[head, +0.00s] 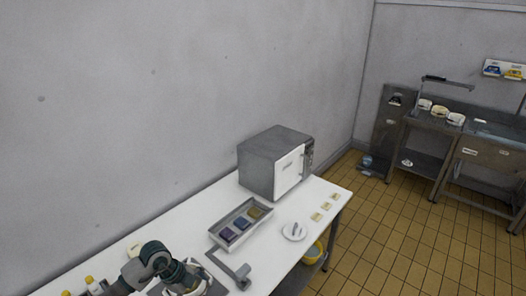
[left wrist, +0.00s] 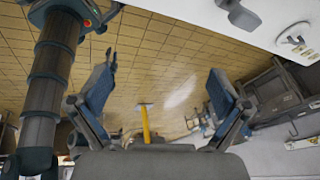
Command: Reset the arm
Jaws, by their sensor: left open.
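My left gripper (left wrist: 163,85) shows in the left wrist view with its two blue-grey fingers spread wide. Nothing is between the fingers; tiled floor shows beyond them. In the head view a dark jointed arm part of mine (head: 165,265) is over the near end of the white table (head: 205,255). I cannot make out the gripper's fingers there. My right gripper is in neither view.
On the table stand a grey microwave-like box (head: 275,163), a tray with coloured blocks (head: 219,241), a white dish (head: 293,232) and small pale cards (head: 326,206). Small bottles (head: 90,284) stand at lower left. A yellow bucket (head: 313,253) is below. Floor (head: 390,235) at right is open.

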